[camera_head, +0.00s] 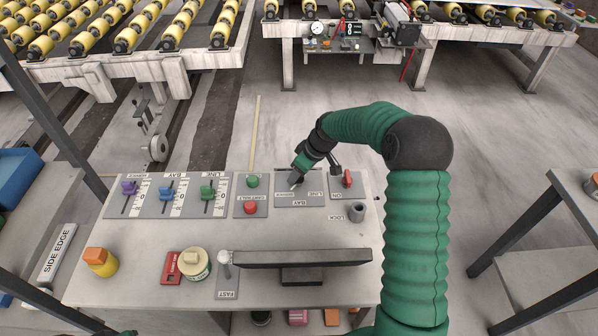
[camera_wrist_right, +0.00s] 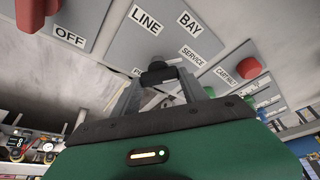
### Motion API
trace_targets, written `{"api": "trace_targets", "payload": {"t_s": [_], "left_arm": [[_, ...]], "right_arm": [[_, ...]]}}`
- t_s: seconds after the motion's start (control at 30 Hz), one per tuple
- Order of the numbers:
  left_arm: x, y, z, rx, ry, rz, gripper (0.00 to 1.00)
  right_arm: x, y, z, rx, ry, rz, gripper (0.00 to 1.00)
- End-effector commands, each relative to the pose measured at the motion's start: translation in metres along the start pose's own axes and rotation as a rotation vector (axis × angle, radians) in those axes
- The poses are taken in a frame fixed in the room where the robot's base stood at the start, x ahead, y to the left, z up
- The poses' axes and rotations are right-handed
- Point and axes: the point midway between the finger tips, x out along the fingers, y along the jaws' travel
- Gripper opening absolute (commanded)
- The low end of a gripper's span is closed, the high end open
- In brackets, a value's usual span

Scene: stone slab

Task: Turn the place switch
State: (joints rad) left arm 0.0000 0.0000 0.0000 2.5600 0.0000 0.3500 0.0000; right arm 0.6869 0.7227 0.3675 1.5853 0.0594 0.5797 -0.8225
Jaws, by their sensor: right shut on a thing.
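The place switch panel (camera_head: 312,202) is a grey plate at the back of the slanted console, with LINE and BAY labels. In the right wrist view the panel (camera_wrist_right: 160,45) also shows LINE, BAY and SERVICE labels, with another label partly hidden. My right gripper (camera_head: 296,181) reaches down onto this panel from the right. In the right wrist view its two grey fingers (camera_wrist_right: 160,88) are shut on the black switch knob (camera_wrist_right: 157,72). Fingers and gripper body hide part of the knob, and I cannot tell which label it points to. My left gripper is not in view.
Close to the right is a red switch (camera_head: 347,179) marked ON; to the left are green (camera_head: 253,181) and red (camera_head: 250,207) buttons. Coloured sliders (camera_head: 167,192) stand further left. A dark screen (camera_head: 302,258) stands in front.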

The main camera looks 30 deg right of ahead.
Motion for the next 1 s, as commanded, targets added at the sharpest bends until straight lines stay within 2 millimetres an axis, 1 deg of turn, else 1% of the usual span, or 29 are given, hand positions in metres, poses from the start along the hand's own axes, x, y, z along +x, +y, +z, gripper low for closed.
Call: {"api": "trace_targets", "payload": {"t_s": [0.03, 0.3, 0.77, 0.8, 0.93, 1.0], "left_arm": [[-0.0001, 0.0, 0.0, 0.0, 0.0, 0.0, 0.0], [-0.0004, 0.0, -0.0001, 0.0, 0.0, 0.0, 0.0], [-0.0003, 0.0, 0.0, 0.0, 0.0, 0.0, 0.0], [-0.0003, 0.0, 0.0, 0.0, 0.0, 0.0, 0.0], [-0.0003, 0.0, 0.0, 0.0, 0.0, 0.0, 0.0], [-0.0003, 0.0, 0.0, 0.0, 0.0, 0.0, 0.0]], "right_arm": [[-0.0002, 0.0013, 0.0025, 0.02, -0.005, 0.012, 0.1], [-0.0001, 0.001, 0.0027, 0.097, -0.005, 0.042, 0.1], [0.0005, 0.0005, 0.0032, 0.112, -0.006, 0.045, 0.1], [0.0006, 0.0004, 0.0032, 0.112, -0.006, 0.045, 0.55], [0.0006, 0.0, 0.0023, 0.11, -0.004, 0.044, 0.72], [0.0006, -0.0003, 0.0017, 0.11, -0.004, 0.044, 0.73]]}}
